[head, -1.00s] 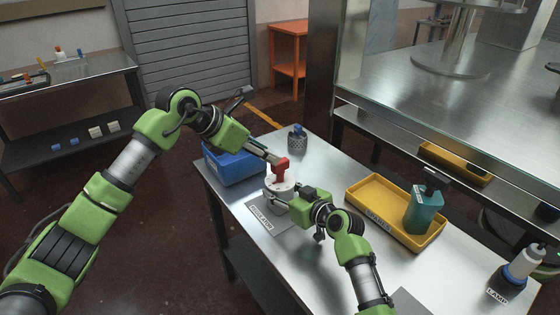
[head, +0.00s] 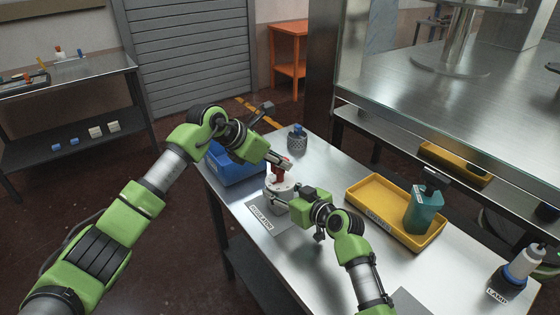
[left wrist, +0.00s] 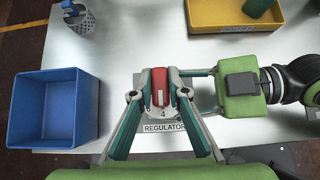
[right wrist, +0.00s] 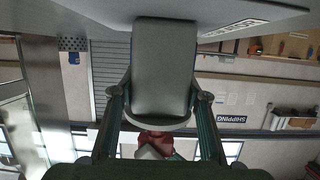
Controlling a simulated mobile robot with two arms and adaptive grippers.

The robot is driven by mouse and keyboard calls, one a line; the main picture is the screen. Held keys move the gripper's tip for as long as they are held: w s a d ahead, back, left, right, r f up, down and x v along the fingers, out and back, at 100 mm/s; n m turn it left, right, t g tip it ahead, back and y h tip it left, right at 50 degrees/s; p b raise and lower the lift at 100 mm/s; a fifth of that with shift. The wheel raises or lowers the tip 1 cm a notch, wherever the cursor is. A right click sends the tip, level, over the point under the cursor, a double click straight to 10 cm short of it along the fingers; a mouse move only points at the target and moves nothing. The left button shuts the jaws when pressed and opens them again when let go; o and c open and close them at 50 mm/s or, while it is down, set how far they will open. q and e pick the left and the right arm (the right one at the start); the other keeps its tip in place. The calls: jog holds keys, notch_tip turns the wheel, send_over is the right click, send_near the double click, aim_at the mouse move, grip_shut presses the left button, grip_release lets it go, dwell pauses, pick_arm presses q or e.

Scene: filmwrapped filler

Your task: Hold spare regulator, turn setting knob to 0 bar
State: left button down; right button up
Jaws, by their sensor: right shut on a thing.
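The spare regulator has a grey body (right wrist: 165,70), a white dial (head: 279,186) and a red knob (head: 276,174). It is above the grey mat labelled REGULATOR (head: 262,217). My right gripper (head: 284,200) is shut on the body from the right; its fingers flank the body in the right wrist view. My left gripper (left wrist: 160,85) comes from above, with one finger on each side of the red knob (left wrist: 159,86) in the left wrist view. Its fingers look apart, with narrow gaps beside the knob. A 4 shows on the dial; other markings are hidden or too small.
A blue bin (head: 233,170) stands at the table's left edge. A grey perforated cup (head: 297,141) with a blue item stands behind the regulator. A yellow tray (head: 376,222) holds a teal bottle (head: 423,212) to the right. A lamp (head: 520,265) stands far right.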

pick_arm(q)
jog(key=shift+n, duration=0.3)
jog(key=n+t+y, duration=0.2)
jog(key=n, duration=0.2)
jog(key=shift+t+y, duration=0.3)
jog(key=shift+y, duration=0.1)
jog(key=n+t+y, duration=0.1)
jog(key=n+y, duration=0.2)
jog(key=n, duration=0.1)
jog(key=shift+n, duration=0.4)
jog(key=n+y, duration=0.4)
jog(key=n, duration=0.1)
jog(key=shift+n+g+y, duration=0.7)
jog(key=shift+n+y, duration=0.6)
jog(key=shift+n, duration=0.4)
jog(key=shift+a+f, duration=0.1)
jog(key=c, duration=2)
grip_release()
jog(key=shift+o, duration=0.2)
